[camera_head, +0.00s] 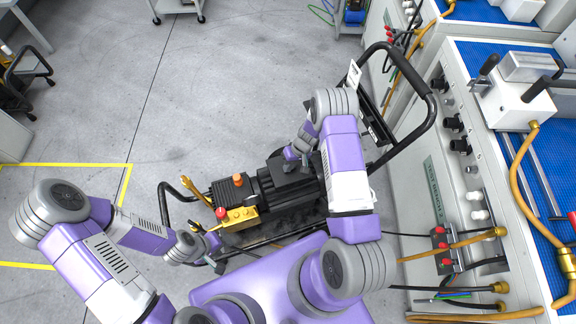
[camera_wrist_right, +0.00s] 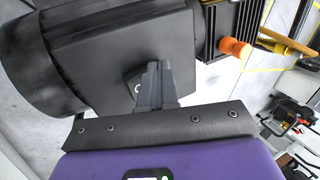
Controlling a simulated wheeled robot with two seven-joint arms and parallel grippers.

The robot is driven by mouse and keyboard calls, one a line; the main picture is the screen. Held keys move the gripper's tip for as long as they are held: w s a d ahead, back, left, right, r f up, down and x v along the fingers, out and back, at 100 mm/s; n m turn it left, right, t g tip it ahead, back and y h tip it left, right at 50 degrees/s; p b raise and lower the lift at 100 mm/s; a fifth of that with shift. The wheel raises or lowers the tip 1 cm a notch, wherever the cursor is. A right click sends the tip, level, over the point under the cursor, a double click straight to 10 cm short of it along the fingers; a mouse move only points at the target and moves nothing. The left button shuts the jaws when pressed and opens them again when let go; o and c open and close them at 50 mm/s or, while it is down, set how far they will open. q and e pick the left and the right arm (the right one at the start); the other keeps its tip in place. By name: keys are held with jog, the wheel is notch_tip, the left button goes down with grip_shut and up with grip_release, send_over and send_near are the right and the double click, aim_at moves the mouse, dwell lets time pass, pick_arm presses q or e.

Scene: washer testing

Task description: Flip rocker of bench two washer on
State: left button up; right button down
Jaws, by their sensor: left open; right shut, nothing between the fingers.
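The washer is a black motor and pump unit (camera_head: 262,183) on a wheeled frame with a black handle (camera_head: 408,72), standing beside the bench labelled test bench 2 (camera_head: 437,182). In the right wrist view, the washer's black box (camera_wrist_right: 110,60) fills the middle. A small dark plate (camera_wrist_right: 133,84) on it, perhaps the rocker's, is mostly hidden behind my fingers; the rocker's position cannot be told. My right gripper (camera_wrist_right: 155,75) is shut and empty, its tips at or very near the plate; contact is unclear. My left gripper (camera_head: 216,252) is open and empty near the frame's lower left end.
The bench panel with knobs, hoses and brass fittings (camera_head: 500,232) lies to the right. An orange knob (camera_wrist_right: 228,46) and a yellow block with a red knob (camera_head: 236,217) sit at the pump end. Grey floor (camera_head: 210,90) is clear at the upper left.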

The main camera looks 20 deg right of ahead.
jog(key=shift+d+r, duration=0.1)
jog(key=shift+d, duration=0.45)
jog(key=shift+r, duration=0.1)
jog(key=shift+r, duration=0.3)
notch_tip(320, 180, up, 5)
jog(key=p, duration=0.3)
jog(key=shift+d, duration=0.15)
notch_tip(320, 180, up, 18)
jog(key=d+p, duration=0.1)
jog(key=p, duration=0.3)
jog(key=shift+s, duration=0.15)
